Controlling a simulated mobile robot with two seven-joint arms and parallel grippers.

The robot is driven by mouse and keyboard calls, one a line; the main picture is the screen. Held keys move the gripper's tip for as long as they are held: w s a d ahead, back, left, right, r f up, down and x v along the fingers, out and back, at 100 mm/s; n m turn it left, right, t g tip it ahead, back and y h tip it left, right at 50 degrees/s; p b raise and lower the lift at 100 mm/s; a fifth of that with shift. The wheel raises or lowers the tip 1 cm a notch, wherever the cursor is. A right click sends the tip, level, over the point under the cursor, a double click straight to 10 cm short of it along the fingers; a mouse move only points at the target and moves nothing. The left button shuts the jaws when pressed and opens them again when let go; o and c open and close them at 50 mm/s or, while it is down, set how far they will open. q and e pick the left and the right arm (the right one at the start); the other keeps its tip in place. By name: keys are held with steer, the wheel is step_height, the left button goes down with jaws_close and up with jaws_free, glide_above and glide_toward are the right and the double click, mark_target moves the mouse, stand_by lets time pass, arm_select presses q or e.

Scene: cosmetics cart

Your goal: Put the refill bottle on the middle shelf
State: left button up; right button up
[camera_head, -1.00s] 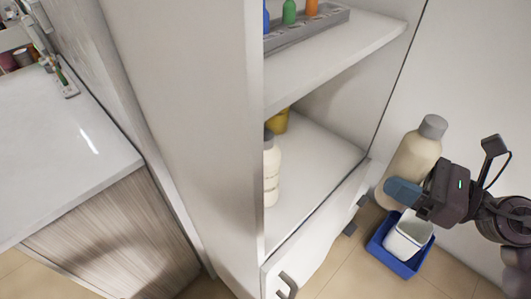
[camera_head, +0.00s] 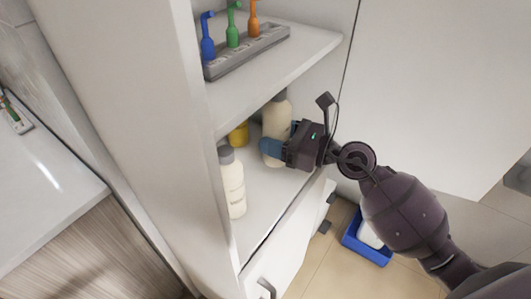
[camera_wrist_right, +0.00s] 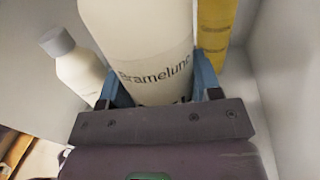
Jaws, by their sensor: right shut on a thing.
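The refill bottle (camera_head: 278,114), large and cream with a grey cap, is inside the cabinet over the middle shelf (camera_head: 262,200). It looks upright; I cannot tell whether its base touches the shelf. My right gripper (camera_head: 271,147) is shut on its body, reaching in from the right. In the right wrist view the bottle (camera_wrist_right: 145,45) stands between the blue fingers (camera_wrist_right: 160,85), with part of its printed label showing. My left gripper is not in view.
A smaller cream bottle (camera_head: 232,185) stands on the shelf at the front left. A yellow container (camera_head: 239,135) stands behind. The upper shelf (camera_head: 285,65) holds a grey rack (camera_head: 248,52) with coloured items.

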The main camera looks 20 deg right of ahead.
steer(key=shift+x, duration=1)
steer(key=shift+w+f+b, duration=0.3)
steer(key=shift+f+b, duration=0.1)
steer(key=shift+f, duration=0.95)
step_height(320, 180, down, 4)
steer(key=shift+r+b, duration=0.1)
steer(key=shift+b, duration=0.9)
steer(key=shift+w+f, duration=0.15)
steer(key=shift+f, duration=0.2)
steer(key=shift+a, duration=0.1)
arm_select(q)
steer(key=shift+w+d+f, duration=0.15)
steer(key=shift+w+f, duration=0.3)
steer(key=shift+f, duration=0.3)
arm_select(e)
steer(key=shift+r, duration=0.15)
